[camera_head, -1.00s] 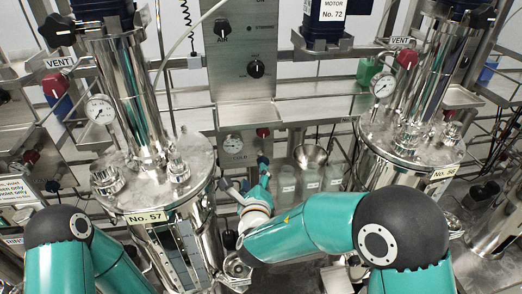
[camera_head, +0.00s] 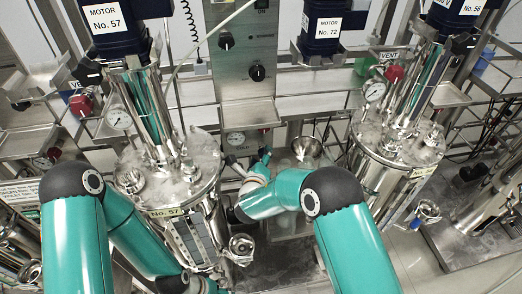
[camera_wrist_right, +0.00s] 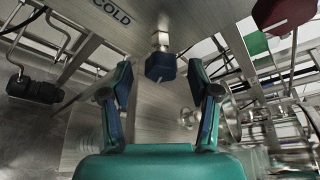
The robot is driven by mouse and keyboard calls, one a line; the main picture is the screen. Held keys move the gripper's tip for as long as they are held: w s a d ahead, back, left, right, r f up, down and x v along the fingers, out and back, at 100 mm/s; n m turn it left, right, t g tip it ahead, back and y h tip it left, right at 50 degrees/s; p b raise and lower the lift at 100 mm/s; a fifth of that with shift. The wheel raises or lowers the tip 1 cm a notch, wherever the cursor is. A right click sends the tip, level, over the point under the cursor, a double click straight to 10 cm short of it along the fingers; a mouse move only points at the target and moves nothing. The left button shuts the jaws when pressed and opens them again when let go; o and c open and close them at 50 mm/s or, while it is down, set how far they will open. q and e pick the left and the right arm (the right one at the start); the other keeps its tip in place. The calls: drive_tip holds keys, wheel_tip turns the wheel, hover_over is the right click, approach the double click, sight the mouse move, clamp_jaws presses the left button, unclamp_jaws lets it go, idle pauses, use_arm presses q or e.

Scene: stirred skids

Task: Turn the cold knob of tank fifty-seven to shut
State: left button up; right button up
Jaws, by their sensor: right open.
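Tank fifty-seven (camera_head: 205,150) is a steel vessel at left in the head view, with a "No. 57" label (camera_head: 167,212). The cold knob (camera_wrist_right: 160,67) is dark blue on a short metal stem, below the word COLD in the right wrist view. My right gripper (camera_wrist_right: 160,82) is open, its two fingers apart on either side of the knob's line, with nothing between them but the knob ahead. In the head view my right gripper (camera_head: 262,158) is small at the panel beside the tank. My left gripper is out of view.
A red knob (camera_wrist_right: 284,14) sits upper right in the right wrist view, and a dark-handled fitting (camera_wrist_right: 34,88) at left.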

sight(262, 154)
drive_tip(key=shift+x, duration=1.55)
clamp_jaws()
drive_tip(key=shift+f+m+y+b, duration=0.15)
drive_tip(key=shift+m+y+b, duration=0.2)
drive_tip(key=shift+b, duration=0.75)
unclamp_jaws()
drive_tip(key=shift+s+a, duration=0.1)
drive_tip(key=v, duration=0.7)
drive_tip(key=shift+r, duration=0.25)
